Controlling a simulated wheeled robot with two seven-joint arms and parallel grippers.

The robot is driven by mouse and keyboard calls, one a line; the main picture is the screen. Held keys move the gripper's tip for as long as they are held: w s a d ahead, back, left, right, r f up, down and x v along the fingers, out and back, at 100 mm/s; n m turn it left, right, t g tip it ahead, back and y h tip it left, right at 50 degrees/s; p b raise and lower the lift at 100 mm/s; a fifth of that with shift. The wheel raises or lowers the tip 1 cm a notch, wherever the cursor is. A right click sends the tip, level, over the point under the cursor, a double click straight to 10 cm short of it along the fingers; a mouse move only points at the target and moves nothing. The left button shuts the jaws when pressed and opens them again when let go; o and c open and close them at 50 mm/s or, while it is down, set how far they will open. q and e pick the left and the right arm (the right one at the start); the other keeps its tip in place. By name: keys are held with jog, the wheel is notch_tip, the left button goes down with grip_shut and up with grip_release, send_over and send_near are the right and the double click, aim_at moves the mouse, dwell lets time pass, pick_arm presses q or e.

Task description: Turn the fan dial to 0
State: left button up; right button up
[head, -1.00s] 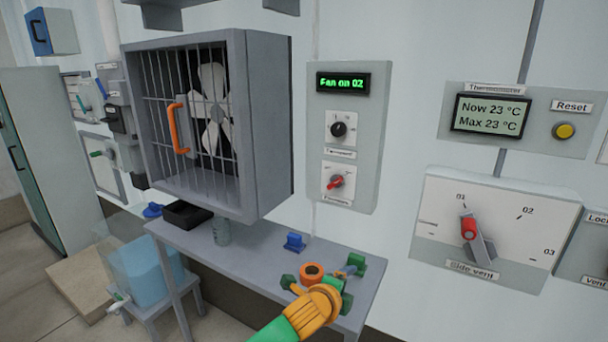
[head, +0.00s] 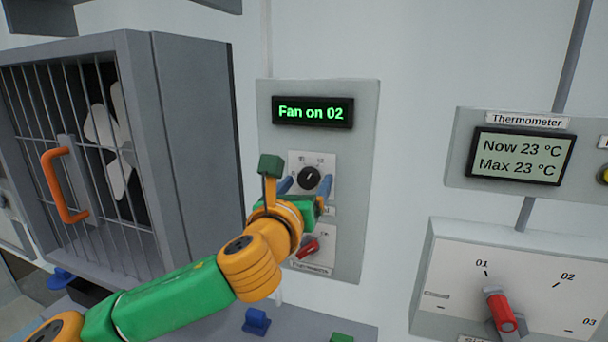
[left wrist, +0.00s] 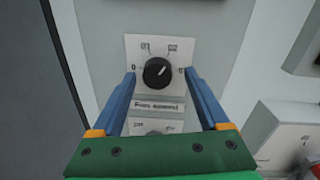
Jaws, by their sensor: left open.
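The fan dial is a black round knob (head: 309,178) on a white plate on the grey wall panel (head: 365,150). It also shows in the left wrist view (left wrist: 157,72), where its white pointer line aims up and to the right, towards the upper-right mark. The display (head: 312,112) above reads "Fan on 02". My left gripper (head: 306,183) is open in front of the dial. In the left wrist view its two blue fingers (left wrist: 157,82) stand on either side of the knob, with gaps. Whether the fingertips reach the knob's depth is unclear. My right gripper is not in view.
A red-pointer dial (head: 308,247) sits just below, partly hidden by my left gripper. The fan's caged box (head: 190,150) juts out at left. At right are the thermometer panel (head: 465,165) and the side vent box with its red-tipped lever (head: 500,312).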

pick_arm(q)
jog(key=shift+w+f, duration=0.2)
jog(key=shift+w, duration=0.3)
jog(key=shift+s+r, duration=0.1)
jog(key=shift+s, duration=0.1)
jog(key=c, duration=0.6)
grip_shut()
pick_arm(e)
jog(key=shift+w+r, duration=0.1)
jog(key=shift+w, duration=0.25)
